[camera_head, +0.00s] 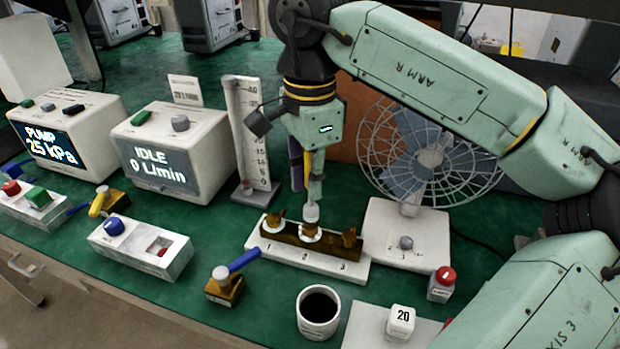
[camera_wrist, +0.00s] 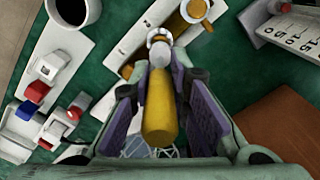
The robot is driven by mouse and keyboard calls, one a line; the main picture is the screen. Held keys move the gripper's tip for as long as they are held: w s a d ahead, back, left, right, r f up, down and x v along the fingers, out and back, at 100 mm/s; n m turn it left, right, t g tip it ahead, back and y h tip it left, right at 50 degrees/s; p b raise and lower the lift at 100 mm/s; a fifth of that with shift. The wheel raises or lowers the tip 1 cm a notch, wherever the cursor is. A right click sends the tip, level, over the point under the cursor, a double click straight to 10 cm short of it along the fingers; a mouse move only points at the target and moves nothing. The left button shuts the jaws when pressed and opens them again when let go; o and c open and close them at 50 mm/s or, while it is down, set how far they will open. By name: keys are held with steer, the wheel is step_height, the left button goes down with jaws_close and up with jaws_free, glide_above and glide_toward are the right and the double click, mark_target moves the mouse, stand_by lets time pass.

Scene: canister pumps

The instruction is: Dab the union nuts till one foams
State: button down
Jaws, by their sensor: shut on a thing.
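My gripper (camera_head: 307,184) is shut on a dabber with a yellow handle (camera_wrist: 160,115) and points it down. The dabber's pale round tip (camera_head: 311,212) is over the middle nut; it also shows in the wrist view (camera_wrist: 160,54). The brass manifold (camera_head: 330,248) lies on a white base numbered 1, 2, 3. Union nut 1 (camera_head: 274,221) and union nut 3 (camera_head: 349,238) look brassy. Union nut 2 (camera_head: 309,232) has white around it; I cannot tell whether this is foam. Whether the tip touches it is unclear.
A dark-filled cup (camera_head: 318,312) and a brass valve with a blue lever (camera_head: 226,285) stand in front. A fan (camera_head: 430,155) stands behind on the right. The pump box (camera_head: 65,135) reads 25 kPa; the flow box (camera_head: 170,150) reads IDLE, 0 L/min. A ruled scale (camera_head: 248,135) stands beside it.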

mark_target(310, 155)
steer(key=shift+r+p, duration=1.5)
steer(key=shift+r, duration=0.85)
steer(key=shift+f, duration=0.1)
